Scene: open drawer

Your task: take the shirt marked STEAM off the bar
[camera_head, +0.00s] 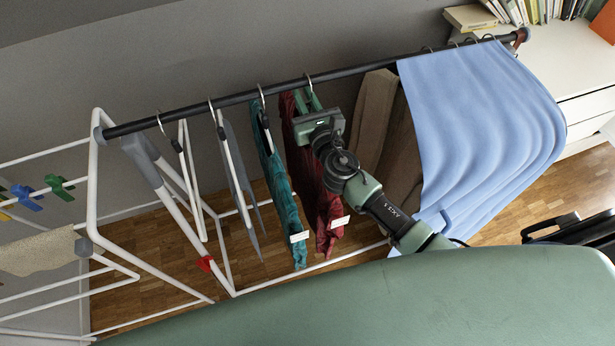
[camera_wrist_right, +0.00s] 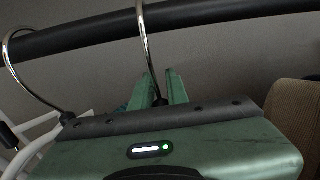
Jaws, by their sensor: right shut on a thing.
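A dark red shirt (camera_head: 313,180) and a teal shirt (camera_head: 274,170) hang side by side from hangers on the dark bar (camera_head: 236,98). Each has a small white tag near its lower end; the print is too small to read, so I cannot tell which says STEAM. My right gripper (camera_head: 307,100) is just under the bar at the top of the red shirt, shut on its hanger. In the right wrist view, the hanger's metal hook (camera_wrist_right: 145,45) still loops over the bar and runs down between the fingers (camera_wrist_right: 164,88). My left gripper is not in view.
Brown garments (camera_head: 374,115) and a large light blue cloth (camera_head: 470,125) hang to the right. White rack tubes (camera_head: 93,165) stand at left. A white cabinet (camera_head: 570,75) with books is at upper right.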

